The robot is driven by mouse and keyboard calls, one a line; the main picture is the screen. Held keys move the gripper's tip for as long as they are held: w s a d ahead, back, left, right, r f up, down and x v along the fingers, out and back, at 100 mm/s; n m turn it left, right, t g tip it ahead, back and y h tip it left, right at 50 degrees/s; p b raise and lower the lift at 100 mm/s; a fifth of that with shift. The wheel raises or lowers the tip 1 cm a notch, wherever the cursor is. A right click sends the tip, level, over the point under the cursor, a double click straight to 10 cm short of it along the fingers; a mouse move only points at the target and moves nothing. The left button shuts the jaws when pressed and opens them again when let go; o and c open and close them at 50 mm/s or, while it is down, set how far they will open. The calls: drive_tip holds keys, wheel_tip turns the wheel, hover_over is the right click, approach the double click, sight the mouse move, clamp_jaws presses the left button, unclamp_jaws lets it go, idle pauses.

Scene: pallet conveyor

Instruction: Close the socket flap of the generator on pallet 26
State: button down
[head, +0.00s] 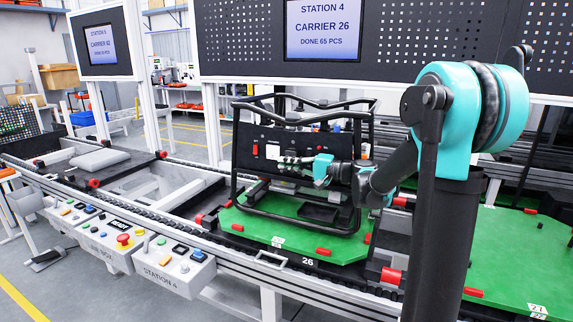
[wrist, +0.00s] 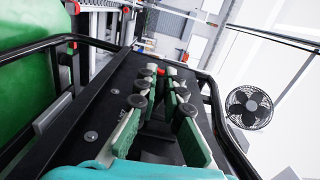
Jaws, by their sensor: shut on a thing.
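The generator (head: 243,152) has a black tubular frame and a dark front panel, and stands on the green pallet 26 (head: 270,229). My gripper (head: 287,161) reaches in from the right to the front panel, beside a white socket (head: 272,152). In the wrist view my gripper (wrist: 160,82) has its green-padded fingers close against the black panel (wrist: 100,112). It is shut on a small part there, which seems to be the socket flap; the fingers hide it, so its angle cannot be told.
The frame's bars (wrist: 50,42) run close around my gripper. A control box (head: 172,264) marked Station 4 is on the conveyor's front side. Another green pallet (head: 510,262) lies at the right. The screen (head: 323,28) reads carrier 26. A fan (wrist: 248,106) shows in the wrist view.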

drive_tip(key=shift+w+r, duration=0.1)
drive_tip(key=c, duration=1.6)
unclamp_jaws()
drive_tip(key=shift+c, duration=0.2)
drive_tip(key=v, duration=1.2)
drive_tip(key=shift+c, duration=0.2)
